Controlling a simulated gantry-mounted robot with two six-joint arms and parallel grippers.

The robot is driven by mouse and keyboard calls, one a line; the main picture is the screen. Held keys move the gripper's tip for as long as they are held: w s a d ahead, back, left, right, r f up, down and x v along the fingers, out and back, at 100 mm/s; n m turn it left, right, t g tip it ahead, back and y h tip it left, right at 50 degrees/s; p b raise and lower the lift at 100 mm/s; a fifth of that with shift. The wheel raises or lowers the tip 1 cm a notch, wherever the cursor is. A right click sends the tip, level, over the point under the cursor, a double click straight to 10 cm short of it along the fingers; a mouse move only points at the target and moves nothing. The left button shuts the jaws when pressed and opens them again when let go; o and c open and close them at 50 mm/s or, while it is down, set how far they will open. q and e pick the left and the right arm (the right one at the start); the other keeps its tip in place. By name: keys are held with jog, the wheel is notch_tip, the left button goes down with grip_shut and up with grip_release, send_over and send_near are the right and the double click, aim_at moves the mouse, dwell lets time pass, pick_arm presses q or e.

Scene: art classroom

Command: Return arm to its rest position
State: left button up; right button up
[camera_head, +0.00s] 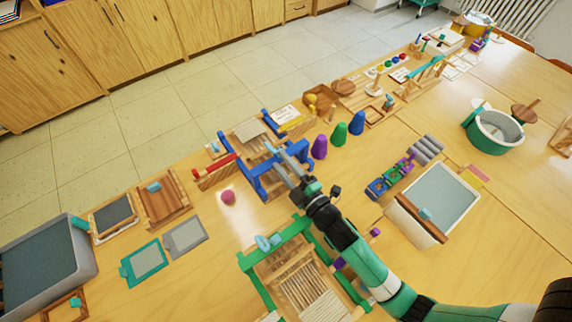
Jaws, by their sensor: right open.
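My right arm (372,268) reaches in from the lower right across the table. Its right gripper (276,168) is open, with two grey fingers pointing up and left over a blue frame (262,186). I cannot tell whether the fingers touch the frame. Nothing shows clearly between the fingers. My left gripper is not in view.
A green frame (246,262) with wooden slats lies under my right arm. A pink ball (228,197) is left of the blue frame. Purple, green and blue cones (340,134) stand behind the arm. A grey-topped box (440,194) and a green tub (494,132) are on the right.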

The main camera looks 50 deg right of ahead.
jog(key=shift+s+a, duration=0.2)
jog(key=shift+s, duration=0.7)
